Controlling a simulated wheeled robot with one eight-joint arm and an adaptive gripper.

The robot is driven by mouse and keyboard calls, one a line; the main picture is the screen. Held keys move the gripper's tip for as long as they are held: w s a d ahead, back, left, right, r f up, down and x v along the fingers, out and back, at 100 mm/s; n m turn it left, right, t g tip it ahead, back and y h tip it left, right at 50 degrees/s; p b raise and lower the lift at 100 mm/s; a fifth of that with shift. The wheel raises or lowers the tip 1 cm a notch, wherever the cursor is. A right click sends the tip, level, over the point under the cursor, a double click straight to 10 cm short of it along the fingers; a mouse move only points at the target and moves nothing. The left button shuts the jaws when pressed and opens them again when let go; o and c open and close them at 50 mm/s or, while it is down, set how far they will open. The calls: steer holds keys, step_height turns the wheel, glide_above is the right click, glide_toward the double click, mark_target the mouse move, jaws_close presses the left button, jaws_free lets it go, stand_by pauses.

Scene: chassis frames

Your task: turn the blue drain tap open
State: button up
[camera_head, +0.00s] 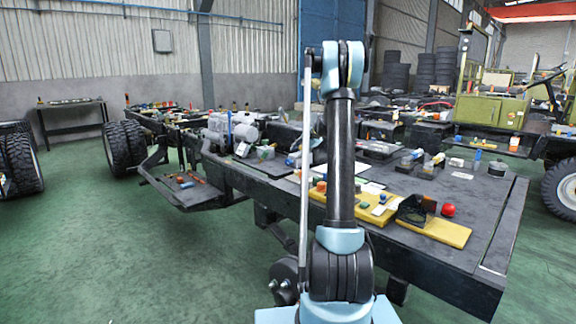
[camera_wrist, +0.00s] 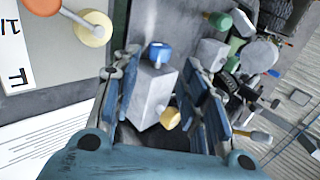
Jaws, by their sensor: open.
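In the wrist view a light grey block (camera_wrist: 153,92) stands between the fingers of my gripper (camera_wrist: 161,58). A blue knob (camera_wrist: 159,50) sits at its far end, close to the fingertips; it looks like the blue tap. A yellow knob (camera_wrist: 170,118) sticks out of the block nearer the palm. My gripper is open, one finger on each side of the block. I cannot tell whether a finger touches the knob. In the head view my own arm hides most of the gripper and the spot it works at.
The dark chassis deck (camera_head: 475,215) carries many small parts. A yellow board (camera_head: 440,231) holds a red ball (camera_head: 448,210). In the wrist view, an orange and cream lever (camera_wrist: 90,30) lies left, and green (camera_wrist: 219,20) and yellow (camera_wrist: 258,136) knobs lie right of the fingers.

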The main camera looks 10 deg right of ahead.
mark_target(289, 161)
steer(key=x, duration=1.1)
steer(key=c, duration=0.8)
steer(key=shift+a, duration=0.15)
